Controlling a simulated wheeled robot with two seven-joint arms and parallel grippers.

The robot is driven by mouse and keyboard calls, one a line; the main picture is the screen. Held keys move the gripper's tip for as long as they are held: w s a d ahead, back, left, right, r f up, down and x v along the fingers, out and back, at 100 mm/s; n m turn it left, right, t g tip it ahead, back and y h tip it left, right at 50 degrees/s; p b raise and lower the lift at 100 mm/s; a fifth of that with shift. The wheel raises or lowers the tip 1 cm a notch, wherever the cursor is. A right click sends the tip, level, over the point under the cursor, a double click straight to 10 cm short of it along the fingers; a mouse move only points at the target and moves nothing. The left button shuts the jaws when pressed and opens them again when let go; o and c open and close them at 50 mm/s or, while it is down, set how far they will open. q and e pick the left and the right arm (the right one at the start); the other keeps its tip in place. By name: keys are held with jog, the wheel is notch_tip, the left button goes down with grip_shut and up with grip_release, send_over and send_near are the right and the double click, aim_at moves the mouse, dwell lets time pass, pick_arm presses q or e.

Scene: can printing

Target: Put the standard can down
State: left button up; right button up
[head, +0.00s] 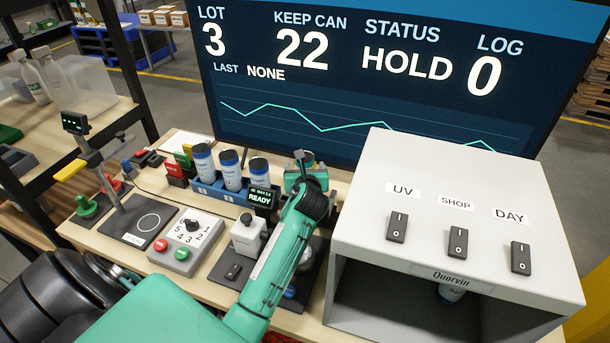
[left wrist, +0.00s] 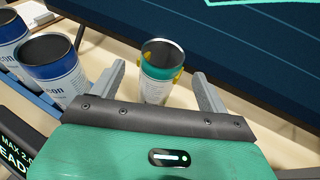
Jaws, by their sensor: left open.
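In the left wrist view a white can with a teal band and dark top (left wrist: 158,72) stands upright on the light tabletop, between the spread fingers of my left gripper (left wrist: 160,88). Small yellow parts show at its sides. The left gripper is open, with a gap on both sides of the can. In the head view the left gripper (head: 304,170) is by the screen's lower edge, right of the blue rack, and mostly hides this can. Which can is the standard one cannot be told by label. My right gripper is out of view.
A blue rack (head: 210,187) holds three blue-and-white cans (head: 231,170) just left of the gripper. A READY display (head: 260,198) stands in front. The large screen (head: 390,70) is behind.

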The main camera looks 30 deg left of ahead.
pick_arm(q)
jog(key=p+x, duration=0.1)
jog(key=x, duration=0.3)
jog(key=shift+w+p, duration=0.3)
jog(key=shift+w+a+f, duration=0.15)
jog(key=shift+w+a, duration=0.05)
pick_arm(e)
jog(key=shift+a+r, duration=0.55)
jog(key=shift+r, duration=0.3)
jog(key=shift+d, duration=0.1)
pick_arm(q)
jog(key=c, duration=1.4)
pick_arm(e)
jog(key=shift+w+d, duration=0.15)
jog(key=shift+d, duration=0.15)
